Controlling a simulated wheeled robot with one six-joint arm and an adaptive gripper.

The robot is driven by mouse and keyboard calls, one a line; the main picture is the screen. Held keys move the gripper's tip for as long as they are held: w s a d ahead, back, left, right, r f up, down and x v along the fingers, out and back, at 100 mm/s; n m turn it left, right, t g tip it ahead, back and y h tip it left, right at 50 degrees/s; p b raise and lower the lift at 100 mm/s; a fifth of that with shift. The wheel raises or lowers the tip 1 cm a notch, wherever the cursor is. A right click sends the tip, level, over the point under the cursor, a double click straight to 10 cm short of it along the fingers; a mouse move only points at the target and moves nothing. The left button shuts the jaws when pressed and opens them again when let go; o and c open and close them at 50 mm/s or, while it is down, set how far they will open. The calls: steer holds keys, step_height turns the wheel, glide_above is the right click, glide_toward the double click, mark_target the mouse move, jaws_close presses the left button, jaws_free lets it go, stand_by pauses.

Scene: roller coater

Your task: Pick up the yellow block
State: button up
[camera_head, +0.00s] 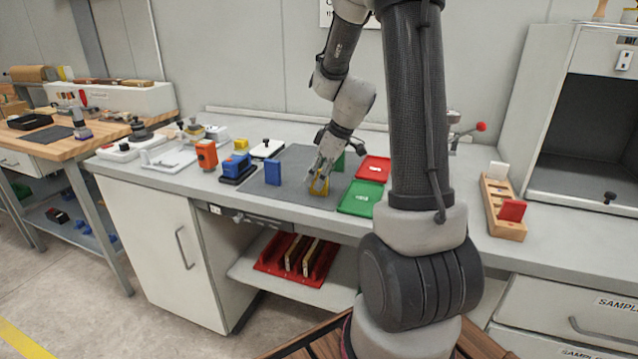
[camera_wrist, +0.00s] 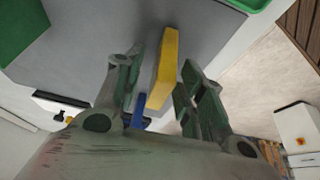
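The yellow block (camera_head: 319,187) stands upright on the grey mat (camera_head: 300,158) on the bench, partly hidden by my gripper (camera_head: 319,180). In the wrist view the yellow block (camera_wrist: 165,65) stands between the two fingers of my gripper (camera_wrist: 158,88). The fingers are open on either side of it, with a narrow gap visible at each side, so it does not look clamped.
A blue block (camera_head: 273,172) stands left of the yellow one, and a green block (camera_head: 339,162) behind it. A red tray (camera_head: 373,168) and a green tray (camera_head: 361,198) lie at the right. A wooden rack (camera_head: 503,222) stands farther right.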

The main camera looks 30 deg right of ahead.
jaws_close()
